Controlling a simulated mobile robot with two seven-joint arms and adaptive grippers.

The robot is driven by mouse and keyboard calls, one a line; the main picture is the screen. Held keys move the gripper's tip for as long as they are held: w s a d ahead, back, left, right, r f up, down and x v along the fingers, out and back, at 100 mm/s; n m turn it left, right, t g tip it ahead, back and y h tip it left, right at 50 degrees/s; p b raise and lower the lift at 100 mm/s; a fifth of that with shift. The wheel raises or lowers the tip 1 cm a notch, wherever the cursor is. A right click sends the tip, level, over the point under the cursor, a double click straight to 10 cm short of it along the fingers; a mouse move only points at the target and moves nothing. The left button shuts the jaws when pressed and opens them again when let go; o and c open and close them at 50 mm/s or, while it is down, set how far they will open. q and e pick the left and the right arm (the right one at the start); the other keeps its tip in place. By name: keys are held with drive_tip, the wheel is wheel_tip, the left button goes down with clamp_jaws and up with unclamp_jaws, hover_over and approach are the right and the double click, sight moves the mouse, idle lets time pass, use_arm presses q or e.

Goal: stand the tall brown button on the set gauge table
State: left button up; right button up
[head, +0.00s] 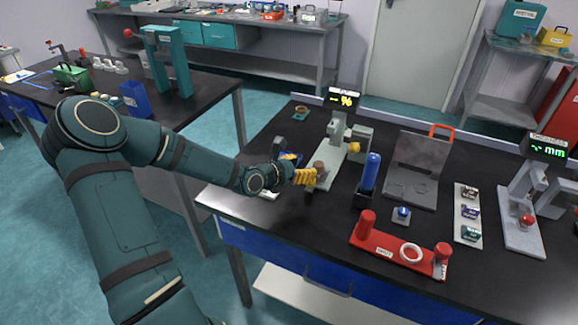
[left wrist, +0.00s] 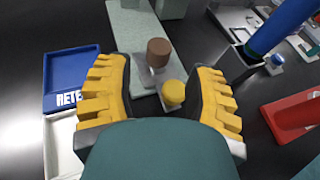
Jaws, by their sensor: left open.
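The brown button (head: 319,166) is a short upright cylinder. In the left wrist view the brown button (left wrist: 158,50) stands on a small grey round seat on the base of the pale grey gauge (left wrist: 130,20), just beyond my fingertips. In the head view the gauge (head: 334,132) carries a "%" display. My left gripper (head: 305,177) is open, close in front of the button. My right gripper is not in view.
A blue labelled tray (left wrist: 70,80) lies beside my left gripper. A blue cylinder in a black holder (head: 368,175), a red rack with a white ring (head: 390,251) and a "mm" thickness gauge (head: 522,215) stand to the right. Bare black tabletop lies at the front left.

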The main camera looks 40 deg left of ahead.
use_arm(q)
drive_tip(key=p+v, duration=0.1)
drive_tip(key=v, duration=0.4)
drive_tip(key=shift+s+p, duration=0.15)
drive_tip(key=shift+p, duration=0.25)
